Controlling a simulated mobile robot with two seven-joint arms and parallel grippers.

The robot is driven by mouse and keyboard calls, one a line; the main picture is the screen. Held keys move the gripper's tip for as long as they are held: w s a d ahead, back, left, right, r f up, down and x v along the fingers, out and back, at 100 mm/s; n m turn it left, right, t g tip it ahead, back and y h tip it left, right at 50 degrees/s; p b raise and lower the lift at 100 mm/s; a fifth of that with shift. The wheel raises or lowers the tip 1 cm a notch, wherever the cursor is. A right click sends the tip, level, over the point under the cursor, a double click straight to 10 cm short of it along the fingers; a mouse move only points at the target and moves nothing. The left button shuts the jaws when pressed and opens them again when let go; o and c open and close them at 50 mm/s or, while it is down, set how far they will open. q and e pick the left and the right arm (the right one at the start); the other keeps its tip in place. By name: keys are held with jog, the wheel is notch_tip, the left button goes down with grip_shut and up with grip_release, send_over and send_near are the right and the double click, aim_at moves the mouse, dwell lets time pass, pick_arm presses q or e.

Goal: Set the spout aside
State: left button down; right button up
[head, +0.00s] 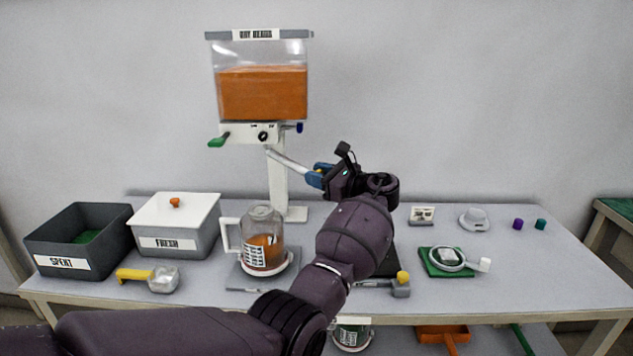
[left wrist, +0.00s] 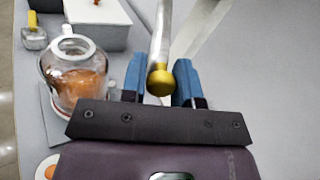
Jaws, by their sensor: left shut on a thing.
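The spout (head: 287,161) is a thin pale tube. In the head view it slants down to the right from near the dispenser's white post to my left gripper (head: 318,175). My left gripper is shut on its lower end with blue fingers. In the left wrist view the spout (left wrist: 163,40) runs away between the two fingers (left wrist: 160,82), with its brass-coloured end towards me. The dispenser (head: 262,95) holds orange material in a clear hopper. I cannot tell whether the spout's far end touches the dispenser. My right gripper is not in view.
A glass jug (head: 264,240) with orange contents stands below the dispenser. A grey bin marked SPENT (head: 105,245) and a lidded FRESH box (head: 190,246) are at left.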

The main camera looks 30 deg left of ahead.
pick_arm(q)
jog(key=shift+w+f, duration=0.1)
jog(key=shift+w, duration=0.1)
jog(key=shift+g, duration=0.3)
jog(key=shift+r, duration=0.2)
jog(key=c, duration=1.3)
grip_release()
jog(key=o, duration=0.4)
jog(key=shift+w+f, duration=0.1)
jog(key=shift+w, duration=0.05)
jog(key=d, duration=0.7)
jog(key=s+d, duration=0.1)
jog(key=d, duration=0.2)
jog(key=shift+s+d, duration=0.1)
jog(key=shift+d, duration=0.25)
